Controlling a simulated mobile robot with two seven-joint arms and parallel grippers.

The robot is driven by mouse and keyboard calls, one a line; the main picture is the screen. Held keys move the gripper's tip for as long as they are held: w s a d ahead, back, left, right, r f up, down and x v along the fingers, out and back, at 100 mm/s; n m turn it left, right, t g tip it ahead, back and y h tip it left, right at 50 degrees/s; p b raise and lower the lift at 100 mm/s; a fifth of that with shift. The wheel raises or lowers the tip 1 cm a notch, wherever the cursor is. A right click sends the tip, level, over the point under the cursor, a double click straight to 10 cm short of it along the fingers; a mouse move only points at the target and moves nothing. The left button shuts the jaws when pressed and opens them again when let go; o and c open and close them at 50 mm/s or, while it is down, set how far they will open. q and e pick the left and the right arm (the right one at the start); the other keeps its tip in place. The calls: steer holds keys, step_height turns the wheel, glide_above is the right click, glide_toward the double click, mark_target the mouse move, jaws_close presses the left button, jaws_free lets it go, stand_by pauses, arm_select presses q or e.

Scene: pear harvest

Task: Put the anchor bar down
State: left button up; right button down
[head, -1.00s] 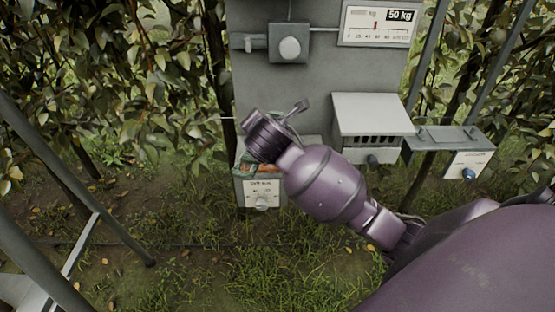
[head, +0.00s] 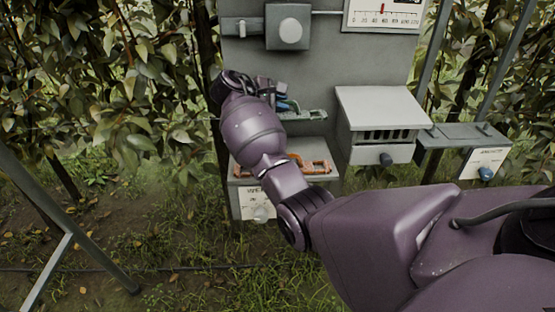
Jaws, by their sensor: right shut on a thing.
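My right gripper (head: 268,93) is at the left of the grey panel, above the lower-left box, its fingers partly hidden by my own wrist. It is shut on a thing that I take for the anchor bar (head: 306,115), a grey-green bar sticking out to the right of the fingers. A blue part (head: 284,105) shows beside the fingers; I cannot tell what it belongs to. The bar appears raised above the box, but I cannot tell whether it touches the panel. My left gripper is not in view.
The lower-left box (head: 244,205) has a knob and label, with orange things (head: 310,167) on top. A slotted grey box (head: 382,110) and a tray (head: 445,137) with a labelled front stand to the right. A metal post (head: 70,235) is at the left.

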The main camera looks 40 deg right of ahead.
mark_target(280, 115)
step_height(280, 115, down, 5)
steer(key=shift+r+b, duration=0.2)
steer(key=shift+b, duration=0.35)
step_height(280, 115, down, 6)
steer(key=shift+r+b, duration=0.25)
steer(key=shift+b, duration=0.55)
steer(key=shift+f, duration=0.1)
steer(key=c, duration=1.6)
jaws_free()
steer(key=o, duration=0.5)
steer(key=p+v, duration=0.2)
steer(key=v, duration=1)
steer(key=shift+r, duration=0.25)
